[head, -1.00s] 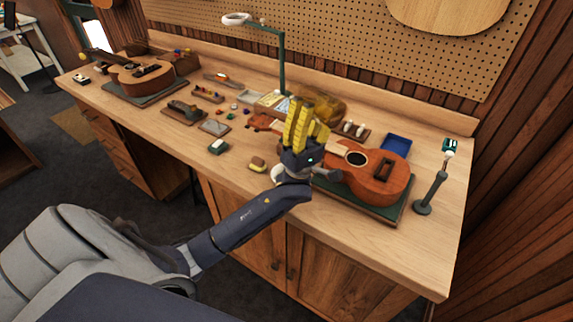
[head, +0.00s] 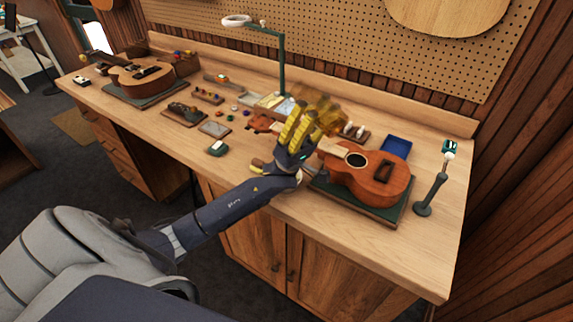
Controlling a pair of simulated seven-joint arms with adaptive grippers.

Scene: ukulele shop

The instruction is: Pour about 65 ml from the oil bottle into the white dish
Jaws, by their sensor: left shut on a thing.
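My left gripper (head: 303,123), with yellow fingers, is shut on the translucent amber oil bottle (head: 328,116). It holds the bottle above the middle of the workbench, left of the near ukulele. The bottle looks tilted; its mouth and oil level cannot be made out. I cannot make out the white dish clearly; my left wrist and forearm cover the bench below the gripper. My right gripper is not in view.
A ukulele (head: 371,178) lies on a green mat at right, beside a blue tray (head: 396,146) and a green stand (head: 430,195). A lamp (head: 282,60) stands behind. Another ukulele (head: 140,76) lies far left. Small tools fill the middle; the front right bench is clear.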

